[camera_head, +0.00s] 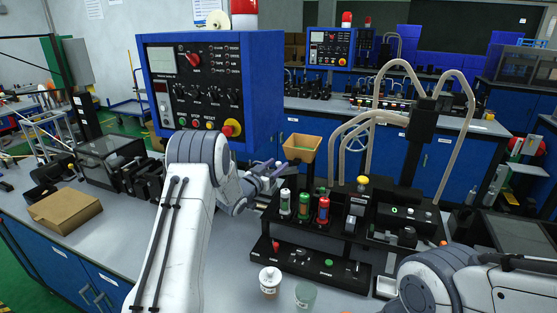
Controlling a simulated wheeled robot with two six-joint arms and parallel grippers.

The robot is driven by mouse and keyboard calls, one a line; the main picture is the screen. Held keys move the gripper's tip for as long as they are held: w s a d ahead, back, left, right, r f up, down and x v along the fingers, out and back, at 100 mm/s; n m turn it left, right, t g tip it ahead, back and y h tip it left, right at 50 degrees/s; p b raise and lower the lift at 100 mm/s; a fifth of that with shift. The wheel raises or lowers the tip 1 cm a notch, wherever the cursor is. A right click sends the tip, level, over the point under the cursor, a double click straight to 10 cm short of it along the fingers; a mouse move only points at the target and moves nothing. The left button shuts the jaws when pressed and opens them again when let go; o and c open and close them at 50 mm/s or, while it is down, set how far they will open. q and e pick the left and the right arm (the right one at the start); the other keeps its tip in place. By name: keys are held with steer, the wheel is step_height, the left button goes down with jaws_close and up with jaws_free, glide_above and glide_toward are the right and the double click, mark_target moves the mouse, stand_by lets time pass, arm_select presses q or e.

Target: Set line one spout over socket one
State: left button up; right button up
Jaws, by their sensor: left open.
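Pale translucent hoses (345,140) loop around a black upright post (422,120) on the bench's right side. Which hose is line one, and where its spout ends, I cannot tell. A black rack (345,222) below them holds three capped vials, one white-green (285,203), one green (304,206) and one red (323,210). Socket one cannot be picked out. My left gripper (268,172) is open, left of the rack and behind my left arm's wrist, partly hidden. Nothing shows between its fingers. My right arm enters at lower right; its gripper is out of view.
A tan hopper (301,148) stands behind the rack. A blue control box (212,85) rises behind my left arm. A white-lidded jar (270,281) and a greenish cup (306,296) stand at the front. A cardboard box (65,210) lies left.

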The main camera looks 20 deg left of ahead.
arm_select(q)
steer(key=shift+x, duration=0.95)
jaws_close()
steer(key=shift+a, duration=0.1)
stand_by(0.7)
